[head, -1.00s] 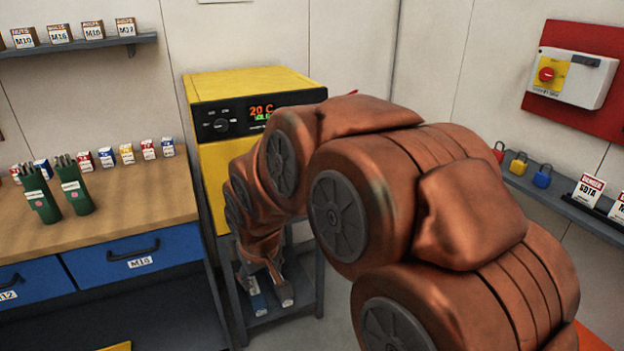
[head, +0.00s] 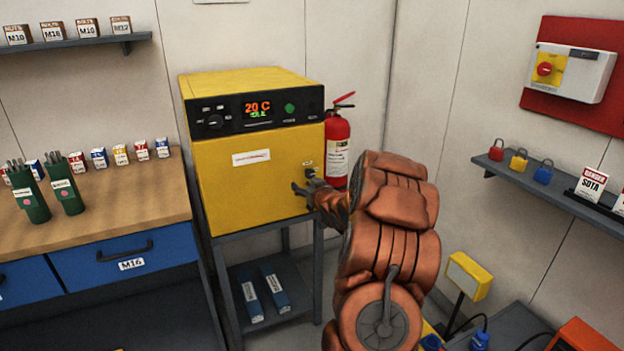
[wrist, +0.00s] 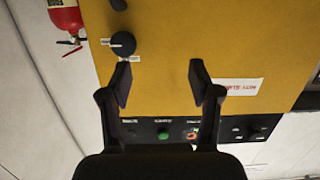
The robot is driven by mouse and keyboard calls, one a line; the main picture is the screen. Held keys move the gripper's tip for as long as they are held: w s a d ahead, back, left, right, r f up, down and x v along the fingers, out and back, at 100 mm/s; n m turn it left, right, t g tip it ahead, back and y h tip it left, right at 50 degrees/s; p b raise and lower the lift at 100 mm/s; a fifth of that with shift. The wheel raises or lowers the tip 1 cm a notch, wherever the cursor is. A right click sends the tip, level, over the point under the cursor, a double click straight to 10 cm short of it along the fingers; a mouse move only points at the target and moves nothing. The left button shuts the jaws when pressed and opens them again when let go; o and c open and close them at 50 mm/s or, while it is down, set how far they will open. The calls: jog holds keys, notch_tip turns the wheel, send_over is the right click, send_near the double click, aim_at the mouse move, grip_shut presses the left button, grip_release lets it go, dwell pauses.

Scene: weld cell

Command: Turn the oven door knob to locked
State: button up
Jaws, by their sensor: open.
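The yellow oven (head: 255,150) stands on a grey stand with its door closed. The door knob (head: 309,173) is small and dark, at the door's right side, with a pale label beside it. In the wrist view the round black knob (wrist: 122,44) has a pale mark toward its left and small labels to its left and below, too small to read. My gripper (head: 300,190) is in front of the door, just below and left of the knob. In the wrist view my gripper (wrist: 160,70) is open and empty, and the knob is beyond the left fingertip, not between the fingers.
A red fire extinguisher (head: 338,150) stands right of the oven, close to my arm. A workbench (head: 120,210) is on the left. A shelf with padlocks (head: 519,163) is on the right wall. The oven's display (head: 257,108) reads 20 C.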

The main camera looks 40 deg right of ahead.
jog(key=t, duration=0.2)
send_near(311, 174)
jog(key=w, duration=0.2)
jog(key=shift+h, duration=0.3)
jog(key=shift+p+x, duration=0.55)
jog(key=shift+x, duration=3.2)
jog(key=shift+d, duration=0.15)
jog(key=shift+c, duration=0.2)
jog(key=c, duration=1.1)
